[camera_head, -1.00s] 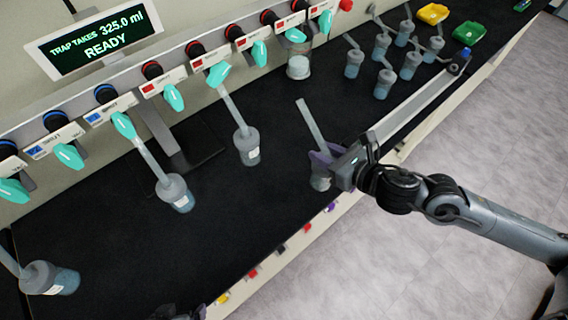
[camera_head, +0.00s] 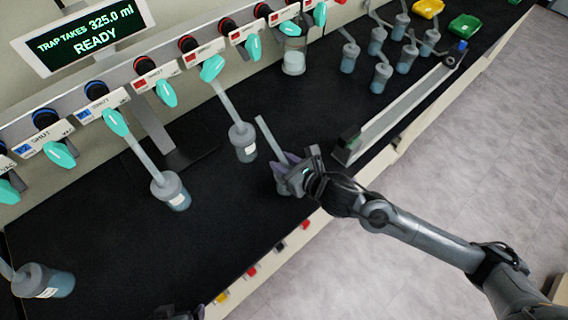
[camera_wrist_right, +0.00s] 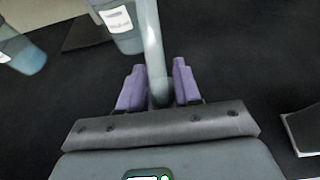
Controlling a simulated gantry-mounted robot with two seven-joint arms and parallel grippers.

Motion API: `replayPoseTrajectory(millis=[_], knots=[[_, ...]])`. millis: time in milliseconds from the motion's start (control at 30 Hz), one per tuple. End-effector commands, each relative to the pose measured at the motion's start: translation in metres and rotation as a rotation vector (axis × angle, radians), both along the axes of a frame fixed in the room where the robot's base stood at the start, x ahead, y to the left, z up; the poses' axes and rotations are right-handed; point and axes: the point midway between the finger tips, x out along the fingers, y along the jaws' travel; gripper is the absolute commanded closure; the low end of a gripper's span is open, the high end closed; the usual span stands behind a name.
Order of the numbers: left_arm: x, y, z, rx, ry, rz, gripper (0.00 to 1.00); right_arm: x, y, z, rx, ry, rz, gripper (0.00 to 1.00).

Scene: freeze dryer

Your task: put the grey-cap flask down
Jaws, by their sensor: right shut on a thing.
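My right gripper (camera_head: 287,168) is shut on a grey-cap flask (camera_head: 284,187), low over the front part of the black bench. The flask's grey tube (camera_head: 268,138) leans up and to the left. In the right wrist view the purple fingertips (camera_wrist_right: 158,88) close around the grey neck (camera_wrist_right: 156,60). The flask's body is mostly hidden, and I cannot tell whether its base touches the bench. A dark part at the bottom edge of the head view may be my left gripper (camera_head: 180,313); its jaws are not readable.
A connected flask (camera_head: 243,142) stands close behind and left of the held one; another (camera_head: 171,190) is farther left. A long rail (camera_head: 395,108) lies to the right. Several flasks (camera_head: 381,77) stand at the back right. Black bench (camera_head: 225,225) is clear at the front left.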

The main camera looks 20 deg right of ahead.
Motion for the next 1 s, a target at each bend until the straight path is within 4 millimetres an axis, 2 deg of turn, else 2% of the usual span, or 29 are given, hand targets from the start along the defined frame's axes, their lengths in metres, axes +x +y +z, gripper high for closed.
replayPoseTrajectory(millis=[100,533,567,700,1000], knots=[[-0.0001,0.0,-0.0011,0.0,0.001,0.0,0.01,0.0002,0.0002,-0.0062,0.003,-0.003,-0.001,1.0],[0.0,-0.0032,-0.0065,-0.014,0.001,0.009,0.01,0.0002,-0.0002,-0.0116,0.001,-0.004,0.0,1.0],[0.0,-0.0033,-0.0047,-0.013,0.002,0.009,0.01,0.0002,-0.0002,-0.0102,0.001,-0.003,0.0,0.62],[-0.0002,-0.0031,-0.0045,-0.013,0.002,0.009,0.01,0.0001,-0.0003,-0.0101,0.001,-0.002,0.0,0.42],[-0.0002,-0.0017,-0.0035,-0.008,0.001,0.005,0.01,0.0001,-0.0002,-0.0091,0.001,-0.002,0.0,0.42]])
